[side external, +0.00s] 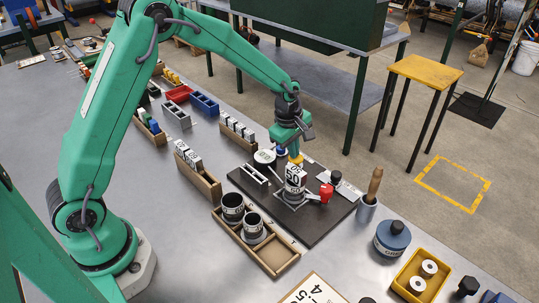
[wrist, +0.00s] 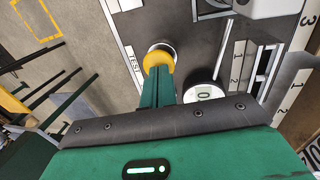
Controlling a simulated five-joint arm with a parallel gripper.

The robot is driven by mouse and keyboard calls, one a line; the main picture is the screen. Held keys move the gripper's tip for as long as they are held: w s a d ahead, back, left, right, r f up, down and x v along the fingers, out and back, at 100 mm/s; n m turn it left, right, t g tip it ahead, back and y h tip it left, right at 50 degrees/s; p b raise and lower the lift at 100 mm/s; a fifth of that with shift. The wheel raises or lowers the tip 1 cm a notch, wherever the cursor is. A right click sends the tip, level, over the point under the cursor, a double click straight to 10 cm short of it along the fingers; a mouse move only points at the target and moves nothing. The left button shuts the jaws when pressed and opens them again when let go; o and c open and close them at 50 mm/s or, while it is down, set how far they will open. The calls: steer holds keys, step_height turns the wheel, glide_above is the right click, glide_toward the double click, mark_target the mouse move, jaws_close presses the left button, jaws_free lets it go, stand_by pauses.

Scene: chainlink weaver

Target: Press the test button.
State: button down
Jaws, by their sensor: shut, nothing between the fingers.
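The test button is a yellow round cap (wrist: 158,59) in a silver collar on the dark board (side external: 315,232), beside a strip marked TEST (wrist: 133,63). In the side view, a bit of yellow (side external: 296,158) shows just under my gripper (side external: 292,150). In the wrist view, my gripper's (wrist: 157,72) green fingers are shut and empty. Their tips overlap the near edge of the yellow cap. I cannot tell whether they touch it or hover just above, nor whether the cap is pushed down.
A round white dial marked 0 (wrist: 204,93) sits close beside the fingers. A wooden tray with dark cups (side external: 272,262) lies nearer the camera.

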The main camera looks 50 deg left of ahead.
steer(key=shift+f, duration=0.15)
steer(key=shift+f, duration=1.05)
step_height(320, 180, up, 15)
steer(key=s, duration=0.2)
steer(key=shift+a+r, duration=0.15)
steer(key=shift+a, duration=0.05)
stand_by(0.5)
stand_by(0.3)
